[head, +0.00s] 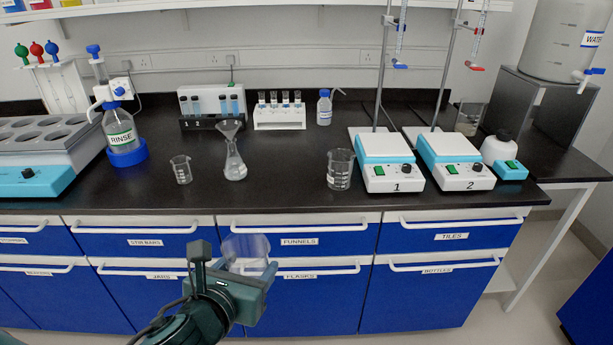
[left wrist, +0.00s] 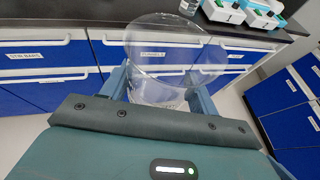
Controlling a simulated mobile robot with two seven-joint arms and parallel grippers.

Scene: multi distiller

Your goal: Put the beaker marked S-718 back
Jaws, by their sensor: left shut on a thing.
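My left gripper (head: 238,275) is shut on a clear glass beaker (head: 246,250), held in front of the drawers, lower than the countertop. In the left wrist view the beaker (left wrist: 165,60) stands between the two fingers (left wrist: 160,92), its wide rim facing up and away. I cannot read any S-718 mark on it. Other beakers stand on the black counter (head: 280,200): a small one (head: 182,172) at left, a larger one (head: 339,172) beside hotplate 1, and one (head: 468,120) at the back right. My right gripper is not in view.
A flask with a funnel (head: 234,160) stands left of a bare counter stretch. Hotplate 1 (head: 387,150) and hotplate 2 (head: 446,148) with burette stands are at right. Drawers (head: 300,238) with protruding handles face me.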

